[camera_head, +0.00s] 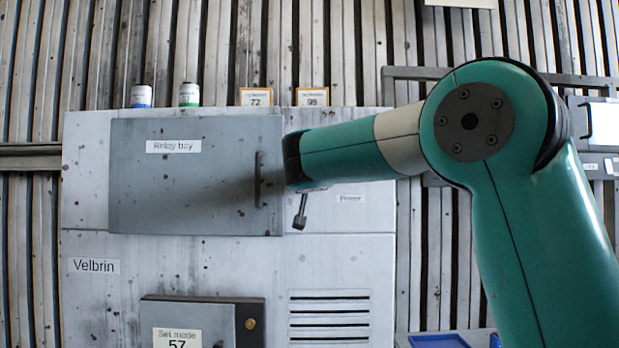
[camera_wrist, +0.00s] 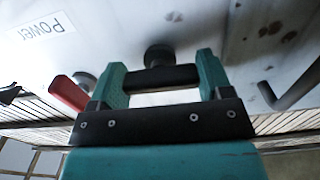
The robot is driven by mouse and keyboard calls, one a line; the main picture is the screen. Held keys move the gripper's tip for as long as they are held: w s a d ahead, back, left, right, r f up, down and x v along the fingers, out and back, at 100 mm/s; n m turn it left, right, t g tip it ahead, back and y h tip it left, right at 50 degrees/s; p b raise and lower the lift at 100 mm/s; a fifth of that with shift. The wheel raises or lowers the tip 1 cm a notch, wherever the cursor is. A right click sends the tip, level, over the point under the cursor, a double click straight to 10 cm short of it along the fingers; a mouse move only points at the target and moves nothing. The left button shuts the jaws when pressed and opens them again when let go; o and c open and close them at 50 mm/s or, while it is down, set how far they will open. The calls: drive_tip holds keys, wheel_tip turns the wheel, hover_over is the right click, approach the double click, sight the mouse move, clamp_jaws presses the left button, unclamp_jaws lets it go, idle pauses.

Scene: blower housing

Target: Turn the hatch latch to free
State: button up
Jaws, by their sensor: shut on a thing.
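The grey hatch (camera_head: 185,190), labelled "Relay bay", lies flush on the pale cabinet, with a dark upright handle (camera_head: 258,180) on its right side. My gripper (camera_wrist: 160,82) is at the cabinet front just right of the hatch. In the wrist view its teal fingers are shut on a black bar, the latch handle (camera_wrist: 158,76), in front of a dark round hub (camera_wrist: 158,55). In the head view my arm hides most of this grip. A short dark lever (camera_head: 300,212) hangs below it; I cannot tell whether it is part of the latch.
A red lever (camera_wrist: 68,92) is close beside my left finger in the wrist view, near the "Power" label (camera_wrist: 40,25). The hatch handle (camera_wrist: 292,90) is to the right there. A box labelled "Set mode" (camera_head: 200,312) projects below the hatch. Cans (camera_head: 189,95) stand on top.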

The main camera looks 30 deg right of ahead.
drive_tip(key=shift+f+b, duration=0.15)
drive_tip(key=shift+b, duration=0.15)
drive_tip(key=m+b, duration=0.4)
drive_tip(key=b, duration=0.1)
drive_tip(key=shift+f, duration=0.2)
drive_tip(key=m+b, duration=0.4)
drive_tip(key=shift+r+b, duration=0.1)
drive_tip(key=shift+b, duration=0.2)
drive_tip(key=m+b, duration=0.3)
drive_tip(key=m, duration=0.2)
drive_tip(key=m+b, duration=0.1)
drive_tip(key=m, duration=0.1)
drive_tip(key=m+b, duration=0.1)
drive_tip(key=m, duration=0.1)
drive_tip(key=shift+r+m, duration=0.2)
drive_tip(key=shift+m, duration=0.1)
drive_tip(key=o, duration=0.9)
